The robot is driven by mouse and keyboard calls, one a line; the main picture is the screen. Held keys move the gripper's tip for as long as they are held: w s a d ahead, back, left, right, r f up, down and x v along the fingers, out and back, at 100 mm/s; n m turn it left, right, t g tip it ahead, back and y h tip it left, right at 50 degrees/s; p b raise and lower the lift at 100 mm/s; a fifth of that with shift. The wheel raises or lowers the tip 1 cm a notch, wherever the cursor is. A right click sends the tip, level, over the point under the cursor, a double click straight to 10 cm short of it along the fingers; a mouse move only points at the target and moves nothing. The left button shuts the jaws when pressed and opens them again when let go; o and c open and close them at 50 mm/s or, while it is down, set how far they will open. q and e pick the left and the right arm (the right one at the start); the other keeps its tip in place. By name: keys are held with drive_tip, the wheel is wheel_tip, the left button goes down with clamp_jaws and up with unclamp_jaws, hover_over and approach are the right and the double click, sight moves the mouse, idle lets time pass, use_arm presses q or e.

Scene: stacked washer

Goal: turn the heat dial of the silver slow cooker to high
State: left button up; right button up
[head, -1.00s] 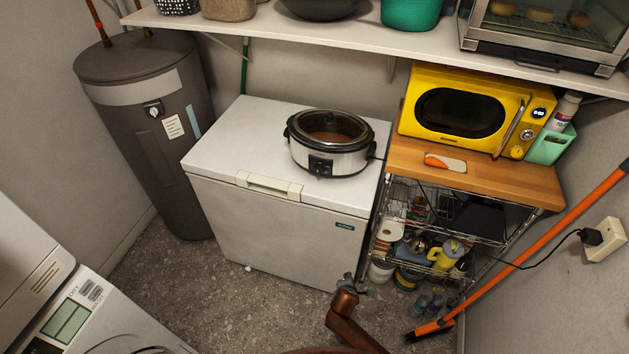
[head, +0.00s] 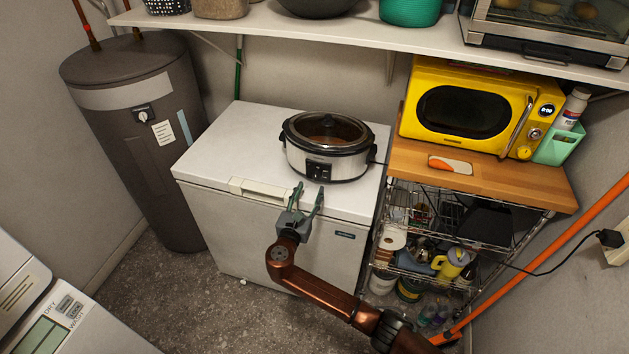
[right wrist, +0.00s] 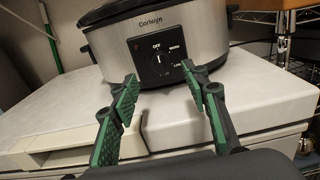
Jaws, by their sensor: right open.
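The silver slow cooker (head: 345,162) with black rim and lid stands on the white chest freezer. Its black control panel with the heat dial (head: 319,171) faces me. In the right wrist view the dial (right wrist: 160,62) shows, with its mark near upright; "OFF", "WARM" and "LOW" can be read around it, and the right finger hides part of the panel. My right gripper (head: 308,191) is open and empty just in front of and below the panel; its green-padded fingers (right wrist: 160,92) point at the dial with a gap left. My left gripper is not in view.
The freezer's (head: 235,145) front edge and handle (head: 258,190) lie close to my right gripper. A wire rack with a wooden top (head: 510,180) and yellow microwave (head: 465,110) stands at the right. A shelf (head: 350,38) runs above; the freezer top left of the cooker is clear.

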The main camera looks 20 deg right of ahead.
sight(316, 178)
drive_tip(key=b+x, duration=0.1)
drive_tip(key=x, duration=0.5)
drive_tip(key=shift+w+d+f, duration=0.1)
drive_tip(key=shift+f, duration=0.05)
clamp_jaws()
idle(0.4)
